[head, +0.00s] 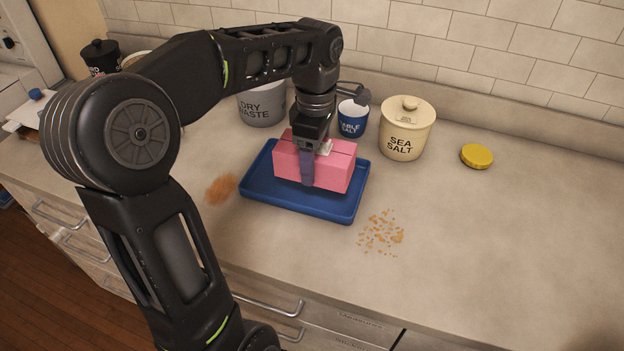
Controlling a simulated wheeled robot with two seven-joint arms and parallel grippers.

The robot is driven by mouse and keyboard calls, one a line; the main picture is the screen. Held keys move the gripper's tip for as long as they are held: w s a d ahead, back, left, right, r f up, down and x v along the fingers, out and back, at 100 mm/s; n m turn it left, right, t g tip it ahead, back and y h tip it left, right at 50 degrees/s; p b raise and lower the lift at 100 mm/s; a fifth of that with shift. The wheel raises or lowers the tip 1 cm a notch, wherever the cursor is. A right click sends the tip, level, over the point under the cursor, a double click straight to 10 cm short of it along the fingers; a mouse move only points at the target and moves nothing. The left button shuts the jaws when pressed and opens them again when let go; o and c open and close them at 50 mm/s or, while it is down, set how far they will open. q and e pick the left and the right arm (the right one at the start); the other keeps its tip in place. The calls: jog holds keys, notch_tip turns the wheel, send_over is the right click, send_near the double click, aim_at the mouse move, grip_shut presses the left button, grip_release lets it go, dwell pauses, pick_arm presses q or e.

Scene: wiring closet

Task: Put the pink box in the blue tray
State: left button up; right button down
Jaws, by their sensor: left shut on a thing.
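The pink box (334,172) is over the blue tray (342,214), inside its outline as seen from above. I cannot tell whether the box rests on the tray floor or hangs just above it. My left gripper (309,172) comes down from above and is shut on the pink box, with one dark finger across its near face. The far finger is hidden. The tray lies flat on the counter, its front and left rim in clear view. My right gripper is not in view.
Behind the tray stand a grey "DRY WASTE" container (262,105), a blue cup (352,119) and a cream "SEA SALT" jar (407,130). Orange crumbs (382,233) and brownish powder (221,188) flank the tray.

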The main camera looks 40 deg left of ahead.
aim_at(315, 194)
pick_arm(q)
jog(key=shift+f, duration=1.45)
jog(key=shift+f, duration=1.9)
jog(key=shift+f, duration=0.1)
jog(key=o, duration=1.2)
notch_tip(315, 194, up, 12)
jog(key=shift+r+p, duration=0.15)
jog(key=shift+p, duration=0.4)
